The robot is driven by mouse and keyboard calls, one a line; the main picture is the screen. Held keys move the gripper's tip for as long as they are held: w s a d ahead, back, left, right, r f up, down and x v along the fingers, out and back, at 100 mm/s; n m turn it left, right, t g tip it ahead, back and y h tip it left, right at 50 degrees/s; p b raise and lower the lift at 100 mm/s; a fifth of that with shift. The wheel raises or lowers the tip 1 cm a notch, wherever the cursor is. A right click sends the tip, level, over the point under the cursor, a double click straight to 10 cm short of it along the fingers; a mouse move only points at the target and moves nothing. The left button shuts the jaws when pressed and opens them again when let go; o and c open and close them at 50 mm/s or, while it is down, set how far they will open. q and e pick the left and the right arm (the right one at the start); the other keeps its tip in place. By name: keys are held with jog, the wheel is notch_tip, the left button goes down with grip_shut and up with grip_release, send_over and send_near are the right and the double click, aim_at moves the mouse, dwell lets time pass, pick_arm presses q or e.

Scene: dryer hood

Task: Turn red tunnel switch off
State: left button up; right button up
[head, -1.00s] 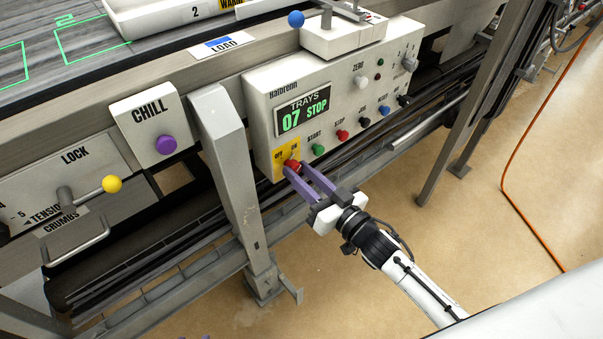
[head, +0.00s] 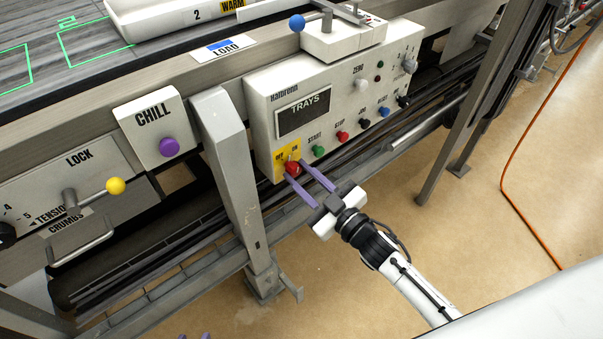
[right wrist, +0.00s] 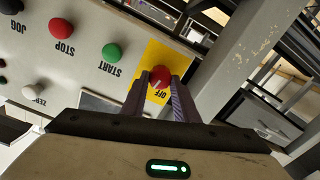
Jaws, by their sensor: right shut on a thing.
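The red tunnel switch (head: 292,169) is a round knob on a yellow plate (head: 281,158) marked OFF and ON, at the lower left of the white control panel. My right gripper (head: 296,167) has its purple fingers on either side of the knob and is shut on it. In the right wrist view the red knob (right wrist: 160,77) sits between the fingertips, and its white mark points toward the OFF label. The panel's TRAYS display (head: 304,115) is dark.
A green START button (head: 319,151) and a red STOP button (head: 342,137) sit right of the switch. A grey post (head: 228,165) stands left of the panel. A purple CHILL button (head: 169,147) is farther left. Open floor lies below right.

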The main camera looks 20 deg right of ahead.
jog(key=n, duration=0.5)
jog(key=shift+f+n, duration=0.15)
jog(key=shift+n, duration=0.15)
jog(key=n+b, duration=0.1)
jog(key=n, duration=0.4)
jog(key=shift+a, duration=0.1)
jog(key=shift+n, duration=0.4)
jog(key=o, duration=1.1)
jog(key=shift+c, duration=0.2)
jog(key=shift+s, duration=0.1)
jog(key=v, duration=1)
jog(key=shift+s, duration=0.1)
